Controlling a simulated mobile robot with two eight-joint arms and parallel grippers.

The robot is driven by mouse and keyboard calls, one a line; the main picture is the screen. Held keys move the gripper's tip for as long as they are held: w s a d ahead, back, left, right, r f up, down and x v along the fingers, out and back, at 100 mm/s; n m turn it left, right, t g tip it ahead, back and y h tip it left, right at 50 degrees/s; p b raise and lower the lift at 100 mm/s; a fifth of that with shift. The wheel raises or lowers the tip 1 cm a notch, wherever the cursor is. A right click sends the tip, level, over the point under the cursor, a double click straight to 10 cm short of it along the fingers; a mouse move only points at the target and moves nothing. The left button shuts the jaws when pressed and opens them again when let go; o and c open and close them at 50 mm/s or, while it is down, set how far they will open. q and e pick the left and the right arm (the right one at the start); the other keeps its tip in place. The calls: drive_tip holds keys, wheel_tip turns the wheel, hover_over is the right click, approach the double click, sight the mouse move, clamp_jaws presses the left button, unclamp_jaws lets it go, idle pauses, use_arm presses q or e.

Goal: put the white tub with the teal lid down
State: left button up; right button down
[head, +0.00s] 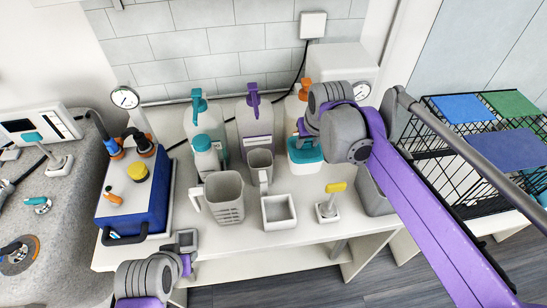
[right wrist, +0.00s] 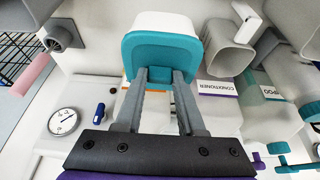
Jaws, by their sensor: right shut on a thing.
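The white tub with the teal lid (head: 306,163) is over the back middle of the white table, in front of the orange-pump bottle. My right gripper (head: 303,138) comes at it from above and is shut on it. In the right wrist view the teal lid (right wrist: 160,52) sits between the two grey fingers (right wrist: 160,78), with the white body beyond. Whether the tub's base touches the table is not clear. My left gripper (head: 186,238) is low at the table's front left edge, and its jaws are not clear.
Pump bottles (head: 255,120) stand along the wall. A grey jug (head: 224,197), a grey cup (head: 260,165), a square white dish (head: 278,212) and a yellow-handled brush (head: 329,203) stand nearby. A blue machine (head: 130,195) is left. A wire cage (head: 480,150) is right.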

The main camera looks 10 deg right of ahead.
sight(307, 147)
drive_tip(key=x, duration=0.3)
drive_tip(key=shift+s+f, duration=0.25)
drive_tip(key=shift+s, duration=0.05)
drive_tip(key=shift+s+f, duration=0.15)
drive_tip(key=shift+f, duration=2.3)
drive_tip(key=c, duration=0.5)
unclamp_jaws()
drive_tip(key=shift+f, duration=0.1)
